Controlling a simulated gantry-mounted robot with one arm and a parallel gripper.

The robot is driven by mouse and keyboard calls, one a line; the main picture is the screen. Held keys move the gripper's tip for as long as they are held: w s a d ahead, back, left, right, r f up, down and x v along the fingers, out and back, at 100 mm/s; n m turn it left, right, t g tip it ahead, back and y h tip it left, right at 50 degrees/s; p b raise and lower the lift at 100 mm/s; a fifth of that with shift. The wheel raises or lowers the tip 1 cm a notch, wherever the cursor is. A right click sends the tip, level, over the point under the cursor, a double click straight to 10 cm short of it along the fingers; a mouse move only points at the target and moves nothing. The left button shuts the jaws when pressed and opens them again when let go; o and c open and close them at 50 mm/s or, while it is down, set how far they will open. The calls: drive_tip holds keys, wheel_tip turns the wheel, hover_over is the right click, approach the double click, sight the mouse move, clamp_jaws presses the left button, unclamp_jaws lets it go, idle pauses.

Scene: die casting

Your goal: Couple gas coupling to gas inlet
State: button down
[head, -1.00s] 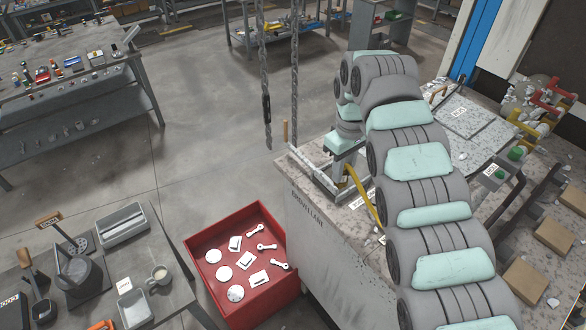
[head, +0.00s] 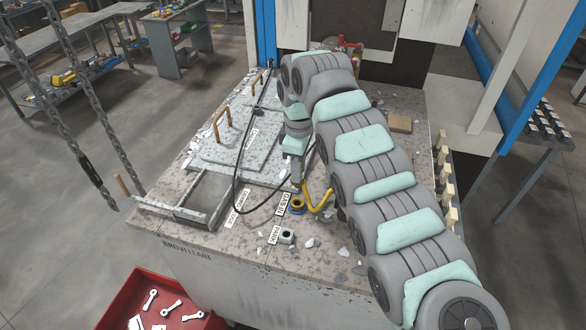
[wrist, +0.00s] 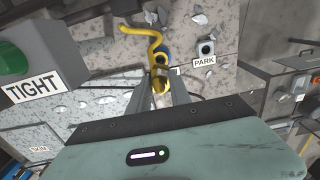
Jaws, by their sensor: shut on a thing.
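My gripper (head: 297,184) points down over the worktop. In the wrist view its fingers (wrist: 162,92) are shut on a yellowish piece, the gas coupling (wrist: 161,85), mostly hidden between them. A curved yellow hose (head: 319,201) runs beside the fingers; it also shows in the wrist view (wrist: 140,30). The gas inlet (head: 297,208), a blue and yellow ring by a white label, lies directly below the fingertips. In the wrist view a blue part (wrist: 166,58) shows just beyond the fingers. I cannot tell whether the coupling touches the inlet.
An empty grey socket (head: 288,236) labelled PARK stands near the inlet. A black cable (head: 238,185) loops left of the gripper. A grey open-topped frame (head: 203,198) and a lidded plate with brown handles (head: 225,150) lie left. Pale chips litter the top. A green knob (wrist: 18,45) is labelled TIGHT.

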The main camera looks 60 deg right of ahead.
drive_tip(key=shift+f+b, duration=0.15)
drive_tip(key=shift+b, duration=0.7)
wheel_tip(320, 180, down, 6)
drive_tip(key=b, duration=0.4)
drive_tip(key=shift+r, duration=0.2)
drive_tip(key=shift+b, duration=1.35)
idle(0.9)
drive_tip(key=shift+f+b, duration=1.35)
drive_tip(key=shift+f, duration=0.15)
drive_tip(key=c, duration=1.1)
unclamp_jaws()
drive_tip(key=shift+r, duration=0.15)
